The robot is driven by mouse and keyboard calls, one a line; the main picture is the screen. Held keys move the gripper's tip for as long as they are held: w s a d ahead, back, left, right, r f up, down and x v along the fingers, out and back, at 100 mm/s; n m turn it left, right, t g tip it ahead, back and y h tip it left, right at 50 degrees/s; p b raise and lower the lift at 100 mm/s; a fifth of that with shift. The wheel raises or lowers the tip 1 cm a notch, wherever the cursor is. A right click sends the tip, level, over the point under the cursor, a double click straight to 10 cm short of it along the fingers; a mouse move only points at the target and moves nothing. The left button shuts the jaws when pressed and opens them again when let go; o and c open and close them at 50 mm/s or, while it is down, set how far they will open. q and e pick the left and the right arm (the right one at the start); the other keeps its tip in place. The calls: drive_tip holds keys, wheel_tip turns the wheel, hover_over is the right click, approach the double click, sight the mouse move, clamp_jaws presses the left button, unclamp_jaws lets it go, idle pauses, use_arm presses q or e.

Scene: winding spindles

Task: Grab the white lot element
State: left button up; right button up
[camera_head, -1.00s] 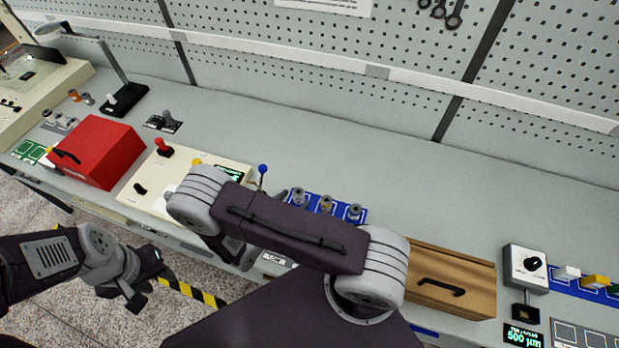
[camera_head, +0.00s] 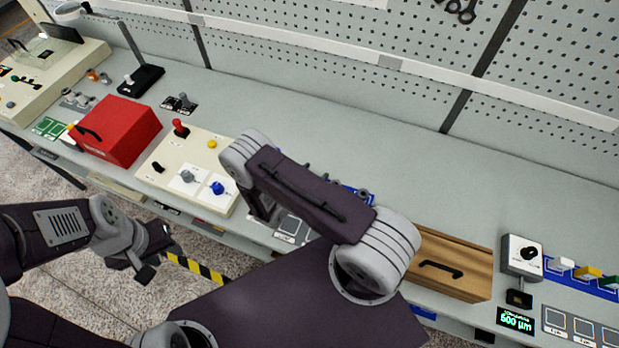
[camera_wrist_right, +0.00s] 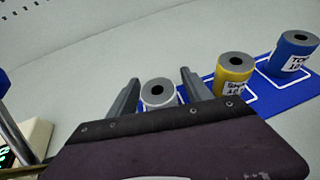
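A white spool (camera_wrist_right: 158,94) with a dark hole in its top stands on a blue mat (camera_wrist_right: 262,100) in the right wrist view. A yellow spool (camera_wrist_right: 235,74) and a blue spool (camera_wrist_right: 292,56) stand to its right, each with a partly readable label. My right gripper (camera_wrist_right: 160,77) is open, with one finger on each side of the white spool. I cannot tell whether the fingers touch it. In the head view my right arm hides most of the spools and the gripper. My left gripper (camera_head: 150,258) hangs in front of the bench, away from the spools; its opening is unclear.
A cream control panel (camera_head: 160,181) and a red box (camera_head: 117,131) are left of my right arm. A wooden box (camera_head: 452,262) and a grey dial box (camera_head: 522,257) are to the right. White (camera_head: 560,264) and yellow (camera_head: 588,272) blocks lie far right. The bench behind is clear.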

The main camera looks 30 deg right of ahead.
drive_tip(key=c, duration=1)
drive_tip(key=shift+s+a+r, duration=0.1)
clamp_jaws()
drive_tip(key=shift+r, duration=0.1)
drive_tip(key=shift+r, duration=0.25)
drive_tip(key=r, duration=0.2)
drive_tip(key=d+r+b, duration=0.1)
drive_tip(key=r, duration=0.1)
drive_tip(key=shift+s+d, duration=0.1)
drive_tip(key=shift+s, duration=0.2)
drive_tip(key=s+d+r+b, duration=0.2)
drive_tip(key=s+d+r, duration=0.3)
drive_tip(key=d, duration=0.3)
drive_tip(key=shift+s+d+r, duration=0.35)
drive_tip(key=shift+r, duration=0.3)
